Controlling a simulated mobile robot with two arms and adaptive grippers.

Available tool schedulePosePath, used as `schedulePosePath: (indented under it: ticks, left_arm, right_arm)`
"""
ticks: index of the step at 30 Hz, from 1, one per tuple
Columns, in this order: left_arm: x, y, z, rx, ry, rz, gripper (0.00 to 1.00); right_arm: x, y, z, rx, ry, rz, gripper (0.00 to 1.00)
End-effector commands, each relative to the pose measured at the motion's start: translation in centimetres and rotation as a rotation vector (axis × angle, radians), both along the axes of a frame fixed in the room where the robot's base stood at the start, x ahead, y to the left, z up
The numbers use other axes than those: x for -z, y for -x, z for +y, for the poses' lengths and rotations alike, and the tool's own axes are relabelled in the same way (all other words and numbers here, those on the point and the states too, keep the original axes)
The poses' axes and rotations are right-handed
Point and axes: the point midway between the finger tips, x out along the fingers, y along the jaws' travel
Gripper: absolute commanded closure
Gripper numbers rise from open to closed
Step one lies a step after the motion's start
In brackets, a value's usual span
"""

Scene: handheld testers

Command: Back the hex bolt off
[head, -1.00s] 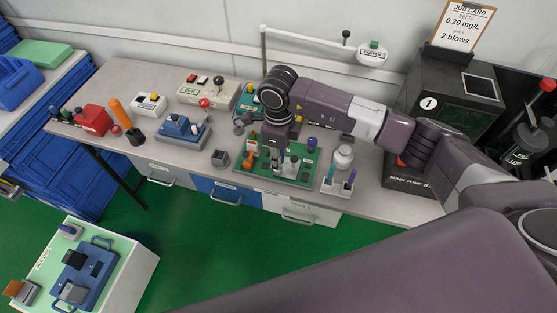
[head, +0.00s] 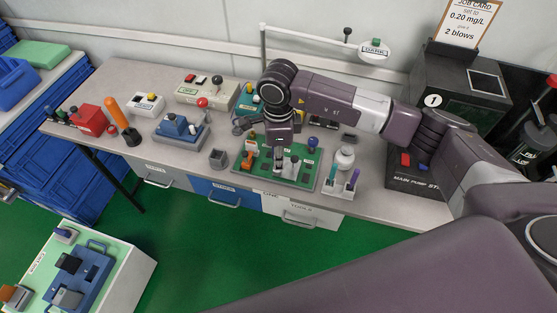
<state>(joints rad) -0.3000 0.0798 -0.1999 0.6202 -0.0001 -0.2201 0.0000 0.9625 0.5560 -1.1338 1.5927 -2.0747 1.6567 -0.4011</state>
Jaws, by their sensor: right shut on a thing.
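My right gripper (head: 279,163) points down at a green board (head: 311,157) on the bench. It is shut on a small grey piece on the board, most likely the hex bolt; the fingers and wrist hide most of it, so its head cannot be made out. Pale upright posts (head: 295,163) stand just right of the fingers. Orange pieces (head: 248,158) stand on the board's left part, and a blue knob (head: 312,143) on its right part. My left gripper is not in view.
A blue device (head: 180,131) and an orange-handled tool (head: 118,114) are further left. Bare bench lies along the front edge.

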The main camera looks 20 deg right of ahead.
Motion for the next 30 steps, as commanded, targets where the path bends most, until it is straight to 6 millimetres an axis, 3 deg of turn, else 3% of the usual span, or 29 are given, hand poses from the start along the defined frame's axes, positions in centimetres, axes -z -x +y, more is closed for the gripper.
schedulePosePath:
  ticks: [30]
  left_arm:
    - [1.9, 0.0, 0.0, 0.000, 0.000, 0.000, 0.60]
  right_arm:
    - [0.1, -0.1, 0.0, -0.181, 0.001, -0.001, 1.00]
